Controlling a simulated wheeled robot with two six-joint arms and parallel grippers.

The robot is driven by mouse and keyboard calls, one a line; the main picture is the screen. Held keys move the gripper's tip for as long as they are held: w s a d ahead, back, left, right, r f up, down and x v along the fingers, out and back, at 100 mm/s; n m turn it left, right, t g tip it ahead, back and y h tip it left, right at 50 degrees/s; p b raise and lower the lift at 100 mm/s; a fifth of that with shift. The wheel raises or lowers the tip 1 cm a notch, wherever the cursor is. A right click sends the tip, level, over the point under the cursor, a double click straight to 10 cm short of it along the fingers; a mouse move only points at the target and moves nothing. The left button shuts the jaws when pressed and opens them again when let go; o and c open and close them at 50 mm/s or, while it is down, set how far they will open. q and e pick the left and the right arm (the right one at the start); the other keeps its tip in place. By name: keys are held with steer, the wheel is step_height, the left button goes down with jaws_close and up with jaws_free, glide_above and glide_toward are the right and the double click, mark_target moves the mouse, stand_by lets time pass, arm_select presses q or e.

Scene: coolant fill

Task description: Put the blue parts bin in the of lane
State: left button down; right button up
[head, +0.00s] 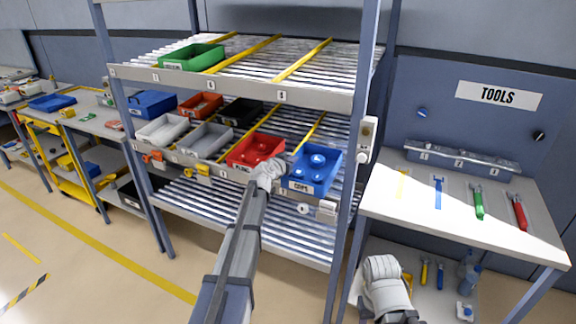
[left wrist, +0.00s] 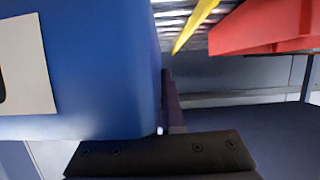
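The blue parts bin (head: 316,166) has a white front label and light-coloured parts inside. It is at the right end of the middle rack level, right of a red bin (head: 256,149). My left gripper (head: 272,174) is at the blue bin's front left; its fingers are not clear in the head view. In the left wrist view the blue bin (left wrist: 100,70) fills the left side, close to a dark gripper part (left wrist: 160,154). I cannot tell whether the fingers hold it. My right arm's white wrist end (head: 385,285) is low by the tool bench; its fingers cannot be made out.
Grey, blue, orange and black bins stand left on the middle level; a green bin (head: 192,57) is on top. Yellow dividers (head: 302,60) separate the roller lanes. A rack post (head: 356,150) stands right of the blue bin. The tool bench (head: 470,205) is further right.

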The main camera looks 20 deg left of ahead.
mark_target(299, 150)
arm_select(q)
steer(key=w, duration=0.6)
steer(key=shift+w+d+r, duration=0.2)
steer(key=shift+w+d, duration=0.15)
steer(key=shift+w, duration=0.05)
steer(key=shift+s+f+b, duration=0.15)
steer(key=shift+f+b, duration=0.4)
steer(key=shift+f, duration=0.2)
steer(key=shift+f+b, duration=0.65)
steer(key=shift+b, duration=0.05)
steer(key=c, duration=1)
jaws_free()
steer(key=shift+o, duration=0.2)
